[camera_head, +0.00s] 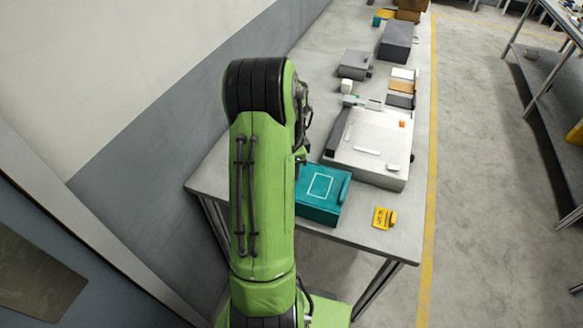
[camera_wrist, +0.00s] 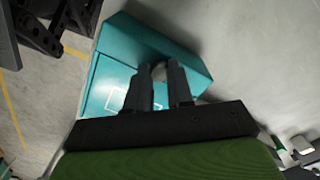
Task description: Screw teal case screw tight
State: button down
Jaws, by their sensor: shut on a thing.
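The teal case (camera_head: 321,192) sits at the near end of the grey table, with a white rectangle outlined on its top. My green arm covers its left part in the head view, and my gripper is hidden there. In the wrist view the teal case (camera_wrist: 112,72) lies beyond my gripper (camera_wrist: 161,72). The two dark fingers point at the case, shut on a small pale thing between their tips at its edge. It is likely the case screw (camera_wrist: 158,72), but it is mostly hidden by the fingers.
A large white device (camera_head: 372,139) stands close behind the teal case. A yellow tag (camera_head: 384,218) lies to the right near the table (camera_head: 350,233) edge. Grey boxes (camera_head: 355,64) and small items stand farther back. A wall runs along the left.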

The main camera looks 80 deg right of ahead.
jog(key=m, duration=0.4)
jog(key=shift+m, duration=0.4)
dwell(0.4)
jog(key=c, duration=1)
grip_release()
notch_tip(320, 180, up, 16)
jog(key=p, duration=0.3)
jog(key=shift+f, duration=0.1)
